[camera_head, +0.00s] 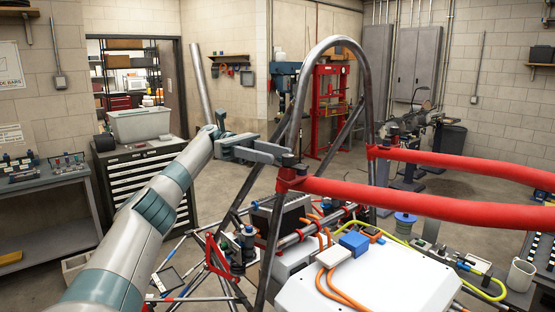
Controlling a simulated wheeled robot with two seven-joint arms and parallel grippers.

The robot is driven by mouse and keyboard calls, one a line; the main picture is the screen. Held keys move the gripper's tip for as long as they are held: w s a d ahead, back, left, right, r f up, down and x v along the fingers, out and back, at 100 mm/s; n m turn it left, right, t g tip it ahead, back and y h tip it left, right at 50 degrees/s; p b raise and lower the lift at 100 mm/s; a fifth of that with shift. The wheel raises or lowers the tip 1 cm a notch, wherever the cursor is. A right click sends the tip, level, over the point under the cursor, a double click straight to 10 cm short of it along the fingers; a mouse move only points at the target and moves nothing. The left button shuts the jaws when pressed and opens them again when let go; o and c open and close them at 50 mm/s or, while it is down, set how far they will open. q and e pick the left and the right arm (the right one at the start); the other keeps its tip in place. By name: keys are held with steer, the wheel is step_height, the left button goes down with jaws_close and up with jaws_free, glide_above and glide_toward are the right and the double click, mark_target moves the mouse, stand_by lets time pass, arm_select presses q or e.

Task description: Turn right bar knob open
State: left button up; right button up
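Two red padded bars join the grey tube chassis (333,42) at red clamps. The nearer bar (420,203) meets the near tube at a clamp (291,178) with a small dark knob (289,160) on top. The farther bar (455,161) meets the far tube at another clamp (377,151). Which bar the task calls right, I cannot tell. My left gripper (281,154) reaches in from the left, its fingertips at the nearer clamp's knob, beside or touching it. The tips overlap the knob and tube, so their grip is unclear. My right gripper is out of view.
A white box (385,285) with orange cables and a blue connector (354,243) sits inside the chassis. Thin tubes (228,220) and a red bracket (218,258) lie below my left arm. A drawer cabinet (140,180) stands at left. Open floor lies behind the chassis.

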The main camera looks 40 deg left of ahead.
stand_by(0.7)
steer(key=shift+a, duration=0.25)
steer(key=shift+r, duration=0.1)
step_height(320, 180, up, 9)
steer(key=p, duration=0.9)
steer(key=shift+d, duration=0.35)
